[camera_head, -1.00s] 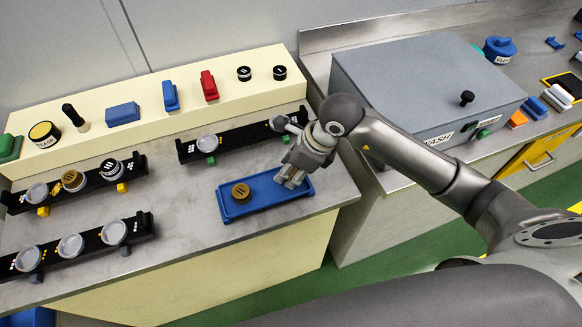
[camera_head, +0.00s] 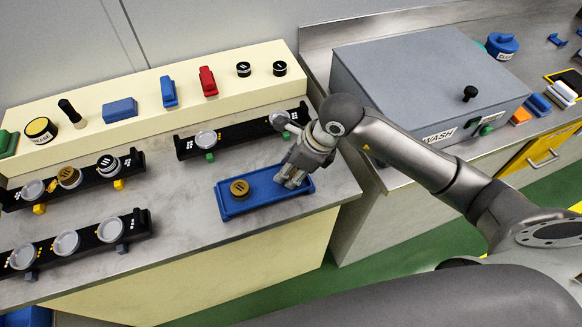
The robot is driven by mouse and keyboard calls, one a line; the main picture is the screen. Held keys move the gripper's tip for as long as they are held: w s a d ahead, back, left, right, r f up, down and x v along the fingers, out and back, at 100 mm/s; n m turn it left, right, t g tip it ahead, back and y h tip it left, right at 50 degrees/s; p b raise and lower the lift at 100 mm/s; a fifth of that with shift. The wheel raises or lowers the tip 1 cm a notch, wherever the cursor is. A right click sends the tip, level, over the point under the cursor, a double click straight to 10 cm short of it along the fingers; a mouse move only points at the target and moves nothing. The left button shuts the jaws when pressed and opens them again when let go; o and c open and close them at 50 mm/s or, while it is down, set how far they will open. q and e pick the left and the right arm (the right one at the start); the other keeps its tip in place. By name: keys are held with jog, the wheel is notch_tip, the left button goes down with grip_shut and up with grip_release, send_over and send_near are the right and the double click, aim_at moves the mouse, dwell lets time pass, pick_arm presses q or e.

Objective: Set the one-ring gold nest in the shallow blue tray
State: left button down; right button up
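The shallow blue tray (camera_head: 262,195) lies on the steel bench top near its front edge. A gold round piece with dark marks (camera_head: 239,190) sits in the tray's left part. Another gold round piece (camera_head: 69,177) is in the middle of the black rack at the left; its ring count is too small to read. My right gripper (camera_head: 291,181) points down over the tray's right end. Its fingers hide that end, and I cannot make out whether they are apart or hold anything. My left gripper is not in view.
Black racks (camera_head: 72,247) with clear cups stand at the left, and another black rack (camera_head: 240,136) stands behind the tray. A cream ledge (camera_head: 140,138) with blue, red and black parts runs along the back. A grey WASH box (camera_head: 425,80) stands right.

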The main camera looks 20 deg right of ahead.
jog(key=o, duration=1.1)
jog(key=shift+o, duration=0.2)
jog(key=v, duration=1.2)
